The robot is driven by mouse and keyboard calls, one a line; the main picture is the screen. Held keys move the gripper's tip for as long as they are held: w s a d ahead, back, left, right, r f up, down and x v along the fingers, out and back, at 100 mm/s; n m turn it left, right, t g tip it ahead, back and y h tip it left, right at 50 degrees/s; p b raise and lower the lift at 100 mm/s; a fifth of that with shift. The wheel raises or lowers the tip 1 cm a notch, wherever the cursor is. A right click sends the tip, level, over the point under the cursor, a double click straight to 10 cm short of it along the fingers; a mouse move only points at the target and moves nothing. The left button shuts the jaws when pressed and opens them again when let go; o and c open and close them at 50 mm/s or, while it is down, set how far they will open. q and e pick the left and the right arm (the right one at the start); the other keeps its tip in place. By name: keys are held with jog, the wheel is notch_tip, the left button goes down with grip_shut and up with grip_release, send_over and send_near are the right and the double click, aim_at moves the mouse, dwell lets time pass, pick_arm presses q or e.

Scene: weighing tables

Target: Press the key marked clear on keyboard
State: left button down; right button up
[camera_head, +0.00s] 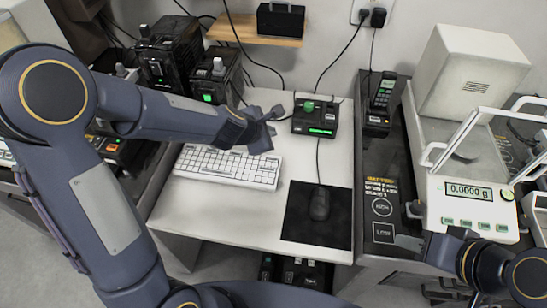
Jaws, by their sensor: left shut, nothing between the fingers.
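A white keyboard (215,163) lies on the white desk. Its key labels are too small to read, so I cannot tell which key is marked clear. My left gripper (272,127) is shut and empty. It appears above the keyboard's upper right end and hides part of it; I cannot tell whether it touches any key. My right gripper (408,242) is at the lower right, in front of the balance and far from the keyboard. I cannot tell whether its fingers are open or shut.
A black mouse (319,204) lies on a dark mat (297,227) right of the keyboard. A small black device with a green display (316,118) stands behind. A balance (468,206) reading 0.0000 g is at right. The white desk (200,215) is clear in front.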

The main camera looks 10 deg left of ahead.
aim_at(270, 163)
pick_arm(q)
notch_tip(270, 163, down, 9)
jog(key=b, duration=0.8)
jog(key=shift+r+b, duration=0.1)
jog(key=shift+b, duration=0.25)
dwell(1.4)
jog(key=shift+f+b, duration=0.4)
jog(key=shift+f+b, duration=0.35)
jog(key=shift+b, duration=0.05)
dwell(0.5)
jog(key=shift+r, duration=0.1)
jog(key=shift+r+p, duration=0.7)
jog(key=shift+p, duration=0.1)
jog(key=shift+r, duration=0.1)
